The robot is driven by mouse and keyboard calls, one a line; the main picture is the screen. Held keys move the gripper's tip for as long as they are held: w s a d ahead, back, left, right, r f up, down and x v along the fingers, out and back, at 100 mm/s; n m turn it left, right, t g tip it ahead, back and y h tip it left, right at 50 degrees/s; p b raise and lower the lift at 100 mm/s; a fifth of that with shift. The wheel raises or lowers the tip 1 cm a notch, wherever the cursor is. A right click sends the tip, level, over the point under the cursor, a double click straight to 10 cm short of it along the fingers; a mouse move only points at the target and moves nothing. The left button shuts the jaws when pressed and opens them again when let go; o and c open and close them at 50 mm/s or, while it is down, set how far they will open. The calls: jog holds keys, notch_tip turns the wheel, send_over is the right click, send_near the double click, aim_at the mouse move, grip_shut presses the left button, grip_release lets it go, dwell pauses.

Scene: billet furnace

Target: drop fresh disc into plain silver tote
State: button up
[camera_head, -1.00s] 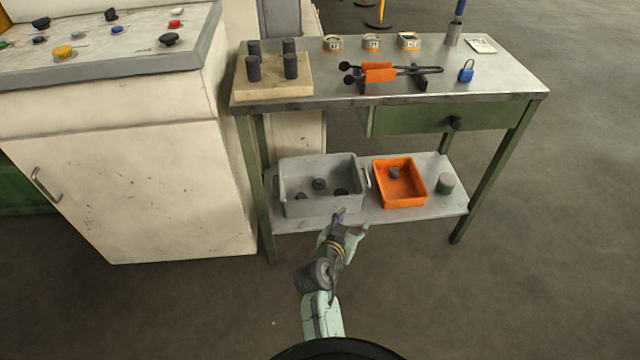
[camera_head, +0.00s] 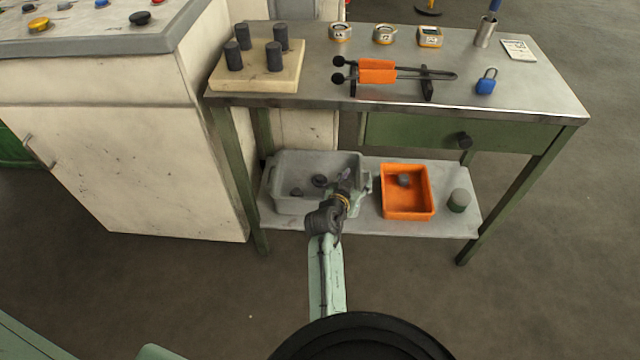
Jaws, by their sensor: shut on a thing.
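The plain silver tote (camera_head: 290,205) stands on the lower shelf at the left, with a handle on its right end. Dark disc-like pieces lie in it, one near the middle (camera_head: 319,181) and one further left (camera_head: 297,192). My gripper (camera_head: 346,176) is at the right part of the tote, over its near right side as seen from above. It is shut on a small dark thing, taken as the fresh disc, mostly hidden by the fingers. I cannot tell how high it is above the tote floor.
An orange bin (camera_head: 408,214) with a dark piece inside stands right of the tote, and a grey-green cylinder (camera_head: 459,200) beyond it. The tabletop (camera_head: 310,87) above holds a block with dark cylinders (camera_head: 255,78), tongs (camera_head: 378,72) and a blue padlock (camera_head: 486,82). A pale cabinet (camera_head: 130,160) stands left.

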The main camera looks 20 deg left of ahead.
jog(key=w+a+n+y+b, duration=0.1)
jog(key=w+a, duration=0.3)
jog(key=a, duration=0.2)
jog(key=w+a+n+y, duration=0.1)
jog(key=w+a+y, duration=0.15)
jog(key=a, duration=0.45)
notch_tip(320, 180, down, 7)
jog(key=b, duration=0.4)
jog(key=shift+w+r+n+h, duration=0.2)
jog(key=shift+w+n+h, duration=0.1)
jog(key=shift+w+h, duration=0.05)
jog(key=o, duration=1.6)
jog(key=shift+d, duration=0.1)
jog(key=shift+f, duration=0.1)
